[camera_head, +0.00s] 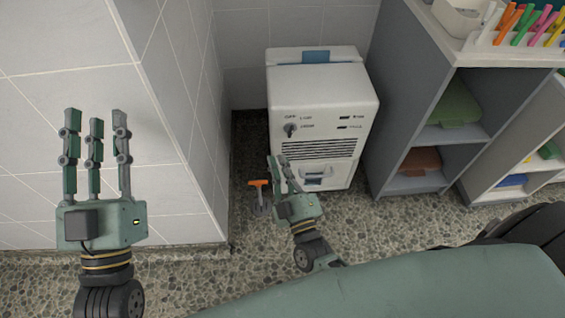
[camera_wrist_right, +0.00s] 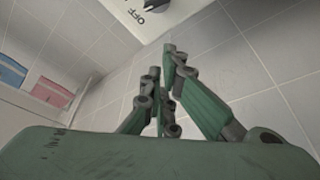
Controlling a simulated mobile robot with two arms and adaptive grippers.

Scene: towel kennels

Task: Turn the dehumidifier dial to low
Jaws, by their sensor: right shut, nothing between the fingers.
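The white dehumidifier (camera_head: 318,95) stands on the floor in the corner, with vents across its front. Its dark dial (camera_head: 290,130) is at the upper left of the front, beside small labels including OFF. The dial's pointer is too small to read. My right gripper (camera_head: 278,160) is shut and empty, below the dial in front of the lower left of the dehumidifier. In the right wrist view my right gripper's fingers (camera_wrist_right: 168,62) are together, and a corner of the dehumidifier (camera_wrist_right: 150,12) with the OFF label shows above them. My left gripper (camera_head: 95,115) is raised by the tiled wall, fingers apart, empty.
A grey shelf unit (camera_head: 385,130) stands close to the right of the dehumidifier. An orange-handled tool (camera_head: 258,184) is on the floor left of my right gripper. A tiled wall corner (camera_head: 190,150) juts out on the left. Pebbled floor (camera_head: 380,225) is open in front.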

